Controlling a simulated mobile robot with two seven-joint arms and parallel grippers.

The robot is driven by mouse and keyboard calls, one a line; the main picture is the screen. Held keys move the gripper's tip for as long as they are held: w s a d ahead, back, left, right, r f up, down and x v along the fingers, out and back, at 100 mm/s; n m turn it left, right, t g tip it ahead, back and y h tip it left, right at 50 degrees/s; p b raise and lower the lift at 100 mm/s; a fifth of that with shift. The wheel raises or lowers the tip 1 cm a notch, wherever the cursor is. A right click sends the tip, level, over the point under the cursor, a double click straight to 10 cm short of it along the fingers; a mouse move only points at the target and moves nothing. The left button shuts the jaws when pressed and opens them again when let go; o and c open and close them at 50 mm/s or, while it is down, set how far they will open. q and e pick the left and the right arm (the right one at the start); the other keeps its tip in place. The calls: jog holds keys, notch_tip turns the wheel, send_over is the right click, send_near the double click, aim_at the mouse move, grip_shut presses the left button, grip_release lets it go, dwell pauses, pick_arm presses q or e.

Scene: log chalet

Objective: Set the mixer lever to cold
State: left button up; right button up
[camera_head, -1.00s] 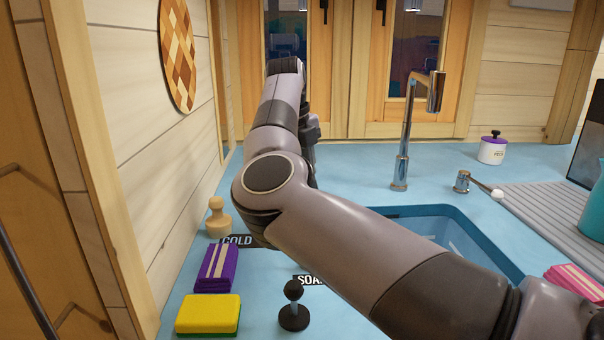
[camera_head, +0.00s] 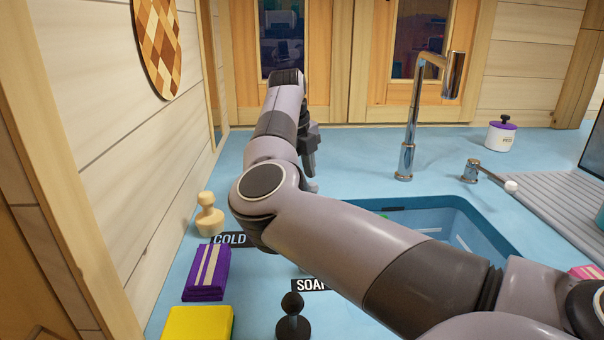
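The mixer lever (camera_head: 490,176) stands on the blue counter to the right of the chrome faucet (camera_head: 407,145). It has a chrome base and a thin arm ending in a white knob, which points right and toward me. A black "COLD" label (camera_head: 229,239) lies on the counter at the left, partly behind my arm. My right arm comes in from the lower right and bends across the sink. My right gripper (camera_head: 309,174) hangs over the counter left of the faucet, well apart from the lever. Its fingers are small and partly hidden by the arm. My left gripper is not in view.
A blue sink (camera_head: 470,230) lies behind my arm. At the left are a wooden stamp-like piece (camera_head: 208,216), a purple cloth (camera_head: 207,272), a yellow sponge (camera_head: 197,324) and a black knob (camera_head: 292,318). A white pot (camera_head: 501,134) and grey drainboard (camera_head: 560,205) are at right.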

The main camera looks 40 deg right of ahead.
jog(key=shift+d+f, duration=0.1)
jog(key=shift+f, duration=0.3)
grip_shut()
jog(key=shift+s+f, duration=0.1)
jog(key=shift+f, duration=0.1)
dwell(1.0)
